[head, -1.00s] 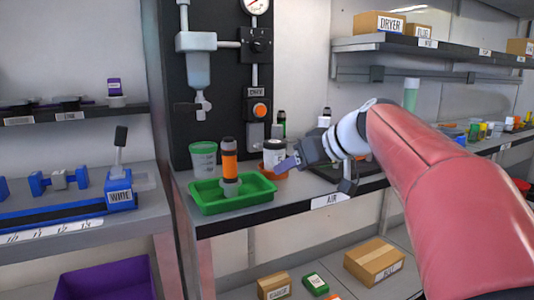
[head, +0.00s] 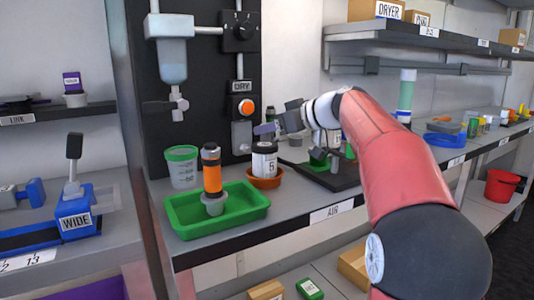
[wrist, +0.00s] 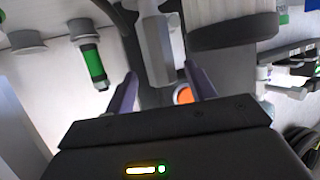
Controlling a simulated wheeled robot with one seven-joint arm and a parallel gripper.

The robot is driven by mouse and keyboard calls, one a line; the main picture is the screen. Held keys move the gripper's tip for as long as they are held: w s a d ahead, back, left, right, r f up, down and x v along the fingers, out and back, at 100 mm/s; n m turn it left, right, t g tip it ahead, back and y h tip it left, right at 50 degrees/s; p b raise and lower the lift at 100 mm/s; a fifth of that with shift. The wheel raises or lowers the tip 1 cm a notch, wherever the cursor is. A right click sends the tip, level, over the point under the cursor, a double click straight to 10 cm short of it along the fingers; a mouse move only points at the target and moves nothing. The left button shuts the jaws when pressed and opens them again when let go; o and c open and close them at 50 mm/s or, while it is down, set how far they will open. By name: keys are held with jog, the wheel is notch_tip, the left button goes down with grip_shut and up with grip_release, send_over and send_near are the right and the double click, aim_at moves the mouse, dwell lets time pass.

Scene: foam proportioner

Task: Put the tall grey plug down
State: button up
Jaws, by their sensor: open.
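My gripper (wrist: 162,82) is open, with its two purple fingers apart in the wrist view. A tall grey faceted piece, which looks like the tall grey plug (wrist: 157,50), shows between and beyond the fingers, with a visible gap on each side. I cannot tell what it rests on. In the head view my gripper (head: 268,129) is just behind and above the white jar labelled 5 (head: 264,163). I cannot make out the plug there.
A green tray (head: 178,215) holds an orange tube (head: 211,172) in a grey base. The dry panel with an orange button (head: 246,107) is close behind my gripper. A green vial (wrist: 92,66) stands beside my fingers.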

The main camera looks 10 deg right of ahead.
jog(key=x, duration=0.3)
jog(key=shift+w+a+r, duration=0.1)
jog(key=shift+a, duration=0.2)
grip_shut()
